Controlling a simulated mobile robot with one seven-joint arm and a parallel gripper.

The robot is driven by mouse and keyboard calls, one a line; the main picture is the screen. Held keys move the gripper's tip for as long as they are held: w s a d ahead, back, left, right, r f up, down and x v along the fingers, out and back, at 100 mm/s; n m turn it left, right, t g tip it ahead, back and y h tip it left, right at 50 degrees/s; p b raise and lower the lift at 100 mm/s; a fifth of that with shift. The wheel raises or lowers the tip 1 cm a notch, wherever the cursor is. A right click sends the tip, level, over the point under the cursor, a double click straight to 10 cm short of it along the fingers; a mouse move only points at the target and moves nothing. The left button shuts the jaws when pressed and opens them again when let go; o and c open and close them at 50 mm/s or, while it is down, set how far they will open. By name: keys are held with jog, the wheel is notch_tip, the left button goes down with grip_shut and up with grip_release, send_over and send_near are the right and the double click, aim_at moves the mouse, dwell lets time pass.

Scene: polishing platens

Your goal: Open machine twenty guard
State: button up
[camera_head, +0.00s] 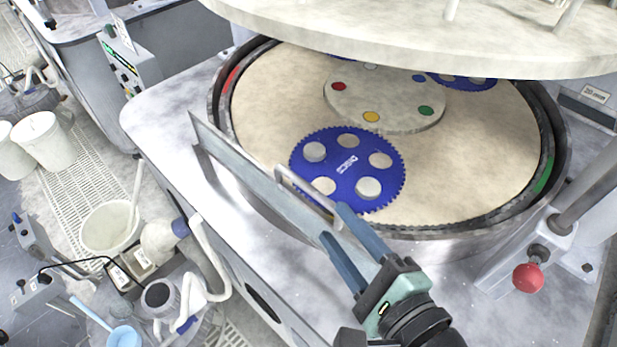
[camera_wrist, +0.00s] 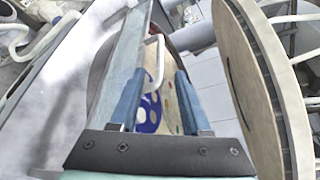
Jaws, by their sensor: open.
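The guard (camera_head: 250,172) is a narrow grey translucent panel standing along the front rim of the round polishing machine. It also shows in the wrist view (camera_wrist: 122,55). A pale bar handle (camera_head: 300,190) is fixed to it, and in the wrist view the handle (camera_wrist: 156,62) appears between and just beyond my fingertips. My gripper (camera_head: 335,222) is open, with its blue fingers pointing at the handle. In the wrist view my gripper (camera_wrist: 157,76) has one finger on each side of the handle's near end. I cannot tell whether either finger touches it. The guard's near end is partly hidden by my gripper.
A beige platen (camera_head: 470,170) carries blue toothed discs (camera_head: 348,142) behind the guard. A large upper plate (camera_head: 420,45) overhangs it. A red knob (camera_head: 528,277) stands at right. Buckets (camera_head: 110,226) and hoses are on the floor at left.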

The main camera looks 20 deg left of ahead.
aim_at(309, 192)
jog(key=p+x, duration=0.2)
jog(key=x, duration=0.8)
jog(key=shift+w+a+p, duration=0.15)
jog(key=shift+a+p, duration=0.2)
jog(key=shift+p, duration=0.05)
jog(key=shift+f, duration=0.1)
grip_shut()
dwell(0.7)
